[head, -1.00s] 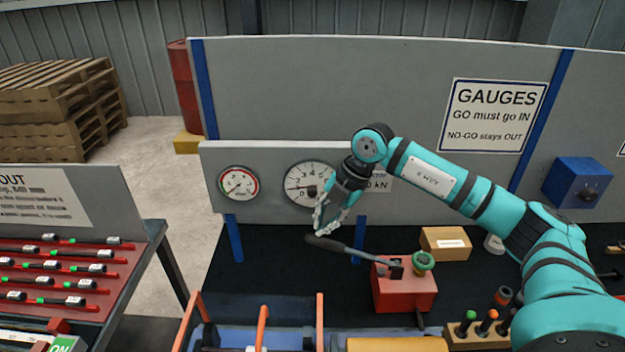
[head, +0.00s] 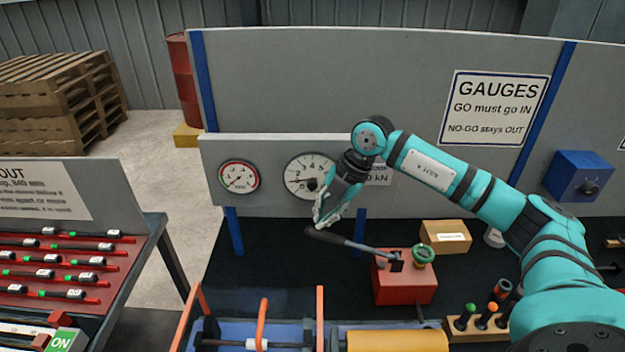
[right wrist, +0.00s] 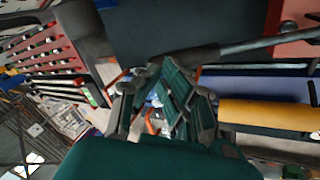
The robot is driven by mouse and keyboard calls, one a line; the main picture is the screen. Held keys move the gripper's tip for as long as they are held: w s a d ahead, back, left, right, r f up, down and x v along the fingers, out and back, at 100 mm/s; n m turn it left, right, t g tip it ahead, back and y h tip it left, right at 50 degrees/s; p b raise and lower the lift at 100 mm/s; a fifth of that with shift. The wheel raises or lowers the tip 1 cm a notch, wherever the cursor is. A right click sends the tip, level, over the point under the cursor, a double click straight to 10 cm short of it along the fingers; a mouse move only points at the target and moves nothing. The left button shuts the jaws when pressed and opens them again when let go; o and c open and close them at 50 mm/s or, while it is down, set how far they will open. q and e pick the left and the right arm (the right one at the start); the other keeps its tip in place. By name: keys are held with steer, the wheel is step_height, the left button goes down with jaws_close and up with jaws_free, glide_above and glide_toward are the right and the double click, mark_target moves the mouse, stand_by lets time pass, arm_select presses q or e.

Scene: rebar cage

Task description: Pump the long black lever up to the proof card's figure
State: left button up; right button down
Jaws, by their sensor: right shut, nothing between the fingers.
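The long lever, with a black grip (head: 325,237) and a steel rod, slopes up to the left from the red pump (head: 404,285) in the head view. The grip also shows in the right wrist view (right wrist: 185,62). My right gripper (head: 320,219) is shut and empty, its tips just above the grip's end; I cannot tell whether they touch it. A large white dial (head: 301,180) on the grey panel is partly hidden by my wrist. A sign reading "kN" (head: 381,175) is partly covered. I cannot make out a proof card. My left gripper is not in view.
A small dial (head: 239,177) is left of the large one. A green knob (head: 424,253) sits on the pump, with a cardboard box (head: 446,237) behind. A blue frame with orange posts (head: 320,318) and a yellow cylinder (head: 397,341) lie in front.

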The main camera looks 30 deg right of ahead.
mark_target(315, 228)
steer(key=shift+b+x, duration=0.35)
steer(key=shift+x, duration=0.4)
steer(key=shift+f, duration=0.1)
steer(key=shift+w+a+f+b, duration=0.15)
steer(key=shift+a+f+b, duration=0.15)
steer(key=shift+f, duration=0.2)
steer(key=shift+w+a+f+b, duration=0.15)
steer(key=shift+f+b, duration=0.25)
steer(key=shift+f, duration=0.25)
